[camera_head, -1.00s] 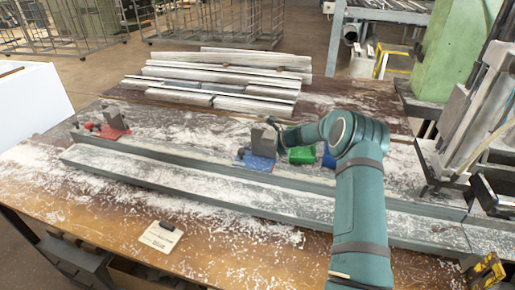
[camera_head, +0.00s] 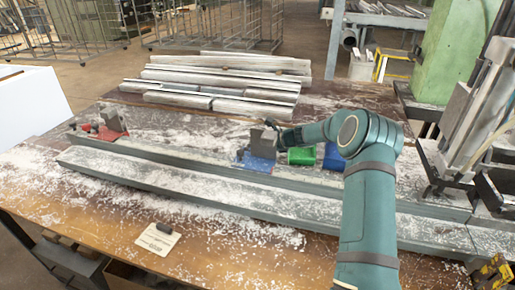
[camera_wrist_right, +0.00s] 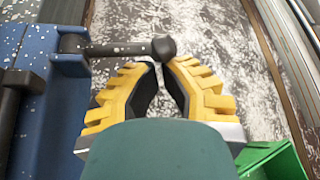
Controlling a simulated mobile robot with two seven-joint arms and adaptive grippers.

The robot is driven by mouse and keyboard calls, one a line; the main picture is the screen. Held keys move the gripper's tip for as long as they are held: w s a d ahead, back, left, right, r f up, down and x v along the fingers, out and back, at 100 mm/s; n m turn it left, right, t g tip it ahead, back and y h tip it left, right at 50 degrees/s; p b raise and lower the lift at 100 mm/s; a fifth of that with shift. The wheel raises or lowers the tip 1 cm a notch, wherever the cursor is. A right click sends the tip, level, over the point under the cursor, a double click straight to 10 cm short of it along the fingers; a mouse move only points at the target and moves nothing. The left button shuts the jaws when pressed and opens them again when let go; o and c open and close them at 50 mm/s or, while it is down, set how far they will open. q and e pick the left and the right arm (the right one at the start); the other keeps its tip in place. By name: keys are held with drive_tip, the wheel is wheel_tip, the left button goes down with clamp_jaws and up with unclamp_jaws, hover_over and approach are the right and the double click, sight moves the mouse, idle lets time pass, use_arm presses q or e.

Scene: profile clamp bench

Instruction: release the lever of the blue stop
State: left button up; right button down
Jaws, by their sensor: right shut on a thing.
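The blue stop (camera_head: 256,162) sits on the grey profile rail, with a grey block (camera_head: 263,141) standing on it. In the right wrist view its blue body (camera_wrist_right: 66,95) fills the left side. Its lever (camera_wrist_right: 115,49) is a dark rod running to the right and ending in a black knob. My right gripper (camera_wrist_right: 158,62) has yellow-padded fingers closed together at the tips on the knob end of the lever. In the head view my right arm reaches in from the right, and the fingers (camera_head: 274,128) are small and dark beside the grey block. My left gripper is not in view.
A green bin (camera_head: 302,156) and a blue bin (camera_head: 333,157) stand right of the stop, close to my arm. A red stop (camera_head: 111,127) sits at the rail's left end. Metal bars (camera_head: 220,80) lie behind. A label card (camera_head: 158,240) lies in front.

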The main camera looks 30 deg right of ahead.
drive_tip(key=shift+s+a+r+p, duration=0.15)
drive_tip(key=shift+r+p, duration=0.4)
drive_tip(key=shift+r, duration=0.55)
drive_tip(key=shift+s+a+r+p, duration=0.1)
drive_tip(key=shift+r+p, duration=0.45)
drive_tip(key=shift+r, duration=0.5)
drive_tip(key=shift+r, duration=0.1)
drive_tip(key=v, duration=1.2)
